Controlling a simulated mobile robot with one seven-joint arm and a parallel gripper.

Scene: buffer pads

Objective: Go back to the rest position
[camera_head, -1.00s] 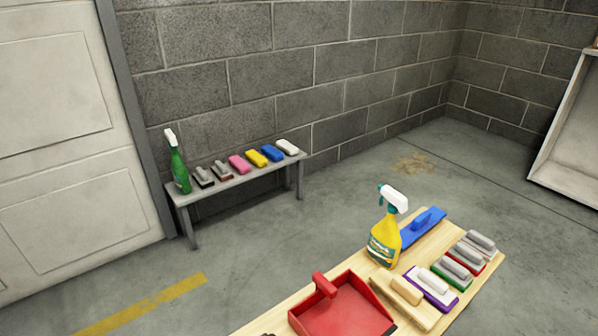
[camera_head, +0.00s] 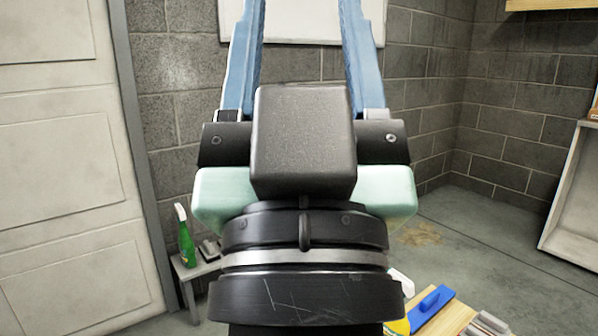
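My gripper (camera_head: 301,14) stands upright in the middle of the head view, close to the camera. Its two blue fingers point up and are wide apart, with only the wall and a white board between them. The tips run to the top edge of the picture. It holds nothing that I can see. My wrist and gripper body hide most of the bench and much of the wooden table.
A green spray bottle (camera_head: 187,243) and a dark pad (camera_head: 210,248) show on the grey bench (camera_head: 188,271). At the lower right, the wooden table (camera_head: 446,320) carries a blue float (camera_head: 431,301) and a partly hidden yellow bottle. A white board (camera_head: 300,28) hangs behind; a pale shelf (camera_head: 572,200) stands right.

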